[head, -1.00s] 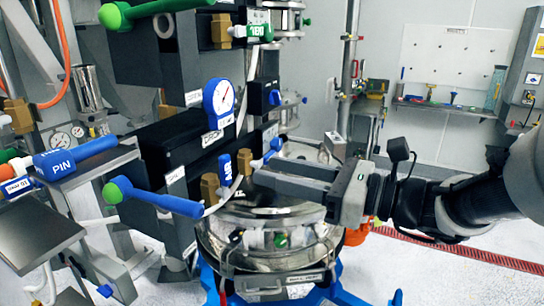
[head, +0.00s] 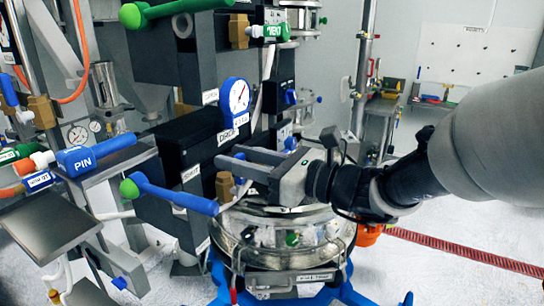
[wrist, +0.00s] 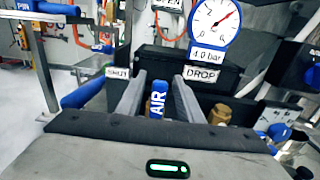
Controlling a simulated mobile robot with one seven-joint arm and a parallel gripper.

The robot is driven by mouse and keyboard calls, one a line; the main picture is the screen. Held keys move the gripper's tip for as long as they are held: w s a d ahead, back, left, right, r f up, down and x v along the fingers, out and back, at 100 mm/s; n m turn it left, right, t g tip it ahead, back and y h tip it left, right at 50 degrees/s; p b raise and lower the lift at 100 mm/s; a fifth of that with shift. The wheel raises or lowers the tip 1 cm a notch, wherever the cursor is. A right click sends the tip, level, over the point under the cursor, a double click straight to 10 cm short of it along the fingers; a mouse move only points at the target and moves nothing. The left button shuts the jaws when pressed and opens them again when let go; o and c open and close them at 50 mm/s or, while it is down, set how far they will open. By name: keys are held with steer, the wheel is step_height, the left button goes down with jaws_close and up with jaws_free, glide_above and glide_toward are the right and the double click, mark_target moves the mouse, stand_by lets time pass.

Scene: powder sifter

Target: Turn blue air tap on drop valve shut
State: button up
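The blue tap lever marked AIR (wrist: 157,101) stands upright in the wrist view, in front of the black drop valve body (wrist: 175,68) with its DROP and SHUT labels. The DROP label (head: 228,134) also shows in the head view. My gripper (head: 230,158) is open, with one finger on each side of the lever in the wrist view (wrist: 158,98). A gap shows between lever and each finger, and I see no contact. The lever is hidden behind my gripper in the head view. A brass fitting (wrist: 220,114) sits right of the lever.
A blue gauge (head: 236,97) stands above the valve. A blue handle with a green knob (head: 172,194) sticks out left of my gripper. The PIN handle (head: 92,154) is farther left. A steel vessel (head: 268,236) lies below my gripper. Open floor shows at right.

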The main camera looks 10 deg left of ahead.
jaws_close()
